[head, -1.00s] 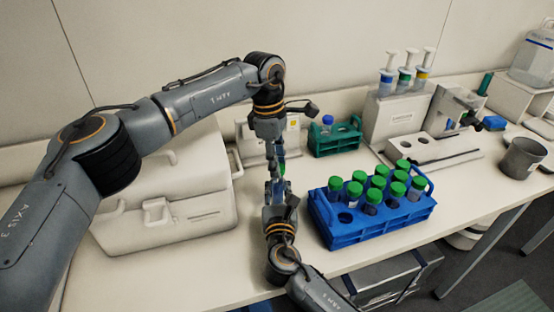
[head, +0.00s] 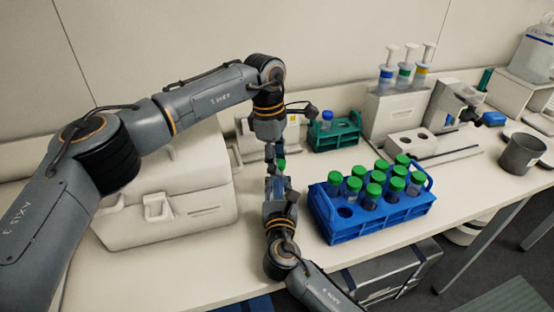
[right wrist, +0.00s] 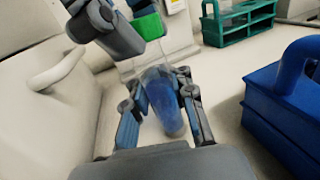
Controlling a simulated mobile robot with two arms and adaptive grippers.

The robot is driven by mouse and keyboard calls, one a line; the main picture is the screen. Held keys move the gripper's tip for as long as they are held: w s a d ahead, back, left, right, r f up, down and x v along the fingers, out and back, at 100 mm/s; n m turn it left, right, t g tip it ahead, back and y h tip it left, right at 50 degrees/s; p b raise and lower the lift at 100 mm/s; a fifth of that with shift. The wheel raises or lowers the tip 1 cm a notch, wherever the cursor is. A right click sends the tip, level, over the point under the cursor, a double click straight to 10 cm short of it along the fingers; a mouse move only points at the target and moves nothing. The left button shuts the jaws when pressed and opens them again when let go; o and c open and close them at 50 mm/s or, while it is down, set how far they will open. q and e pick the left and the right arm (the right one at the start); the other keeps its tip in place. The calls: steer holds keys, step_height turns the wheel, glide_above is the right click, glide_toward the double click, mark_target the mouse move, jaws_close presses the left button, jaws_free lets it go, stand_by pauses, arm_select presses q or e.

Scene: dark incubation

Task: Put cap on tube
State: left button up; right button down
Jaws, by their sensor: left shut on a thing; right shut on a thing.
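My left gripper (head: 277,155) comes down from above and is shut on a green cap (head: 281,163). The cap (right wrist: 149,25) also shows at the top of the right wrist view, beside part of the left gripper. My right gripper (right wrist: 163,112) is shut on a clear tube (right wrist: 166,105) with bluish contents, its fingers on both sides. In the head view the right gripper (head: 278,187) is below the left one. The cap is close above the tube's upper end; I cannot tell whether they touch. The tube is mostly hidden in the head view.
A blue rack (head: 380,224) with several green-capped tubes stands to the right of my grippers. A teal rack (head: 335,142) with a blue-capped tube stands behind. A white case (head: 190,205) is close on the left. A pipette stand (head: 395,118) is at the back.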

arm_select(q)
steer(key=shift+w+a+f, duration=0.15)
steer(key=shift+a+f, duration=0.05)
steer(key=shift+s+t, duration=0.2)
steer(key=shift+t, duration=0.2)
steer(key=shift+c, duration=0.7)
steer(key=shift+c, duration=0.3)
steer(key=shift+s+d+r, duration=0.1)
steer(key=shift+s+d, duration=0.1)
steer(key=shift+f, duration=0.4)
